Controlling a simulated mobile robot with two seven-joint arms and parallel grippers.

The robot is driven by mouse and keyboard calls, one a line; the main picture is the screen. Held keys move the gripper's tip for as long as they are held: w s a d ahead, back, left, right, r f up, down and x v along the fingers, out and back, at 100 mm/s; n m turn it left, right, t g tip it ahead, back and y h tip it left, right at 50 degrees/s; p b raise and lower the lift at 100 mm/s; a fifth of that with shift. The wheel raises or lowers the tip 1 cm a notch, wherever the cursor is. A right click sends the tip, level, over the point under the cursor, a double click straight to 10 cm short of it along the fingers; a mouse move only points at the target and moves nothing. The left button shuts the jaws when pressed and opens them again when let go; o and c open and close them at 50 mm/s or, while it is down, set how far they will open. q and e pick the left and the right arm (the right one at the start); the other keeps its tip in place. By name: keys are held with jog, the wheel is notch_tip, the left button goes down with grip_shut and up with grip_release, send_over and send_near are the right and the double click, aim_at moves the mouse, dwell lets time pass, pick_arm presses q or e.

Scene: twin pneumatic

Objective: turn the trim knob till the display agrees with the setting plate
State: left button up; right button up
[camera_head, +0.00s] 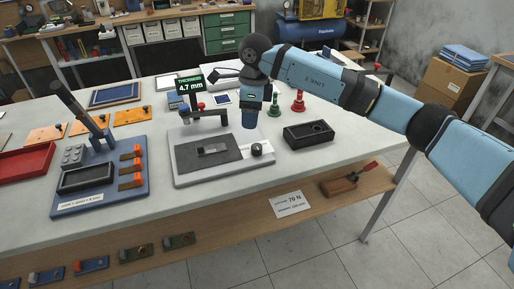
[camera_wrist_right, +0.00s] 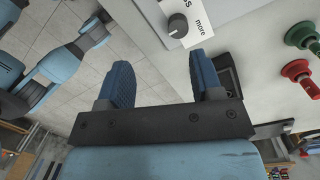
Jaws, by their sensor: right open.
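The display (camera_head: 190,85) stands on the device at mid-table and reads "THICKNESS 4.7 mm" in green. The dark round trim knob (camera_head: 257,149) sits at the right end of the device's pale base (camera_head: 215,175). In the right wrist view the knob (camera_wrist_right: 178,25) shows beyond the fingertips, beside a white label reading "more". My right gripper (camera_head: 249,124) is above and behind the knob, apart from it. In the wrist view its blue fingers (camera_wrist_right: 162,75) are spread and empty. My left gripper is not in view.
A black tray (camera_head: 308,134) lies right of the device. Red (camera_head: 298,101) and green (camera_head: 273,106) stamp-like pieces stand behind it. A blue fixture (camera_head: 100,198) with an upright lever and orange blocks is at left. The right front tabletop is clear.

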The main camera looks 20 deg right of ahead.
aim_at(257, 146)
jog(key=shift+h, duration=0.6)
jog(key=f, duration=0.4)
jog(key=d+f, duration=0.1)
jog(key=f, duration=0.3)
jog(key=w+d+f, duration=0.1)
jog(key=f, duration=0.3)
jog(key=shift+f+p, duration=0.15)
jog(key=shift+p, duration=0.15)
jog(key=c, duration=0.9)
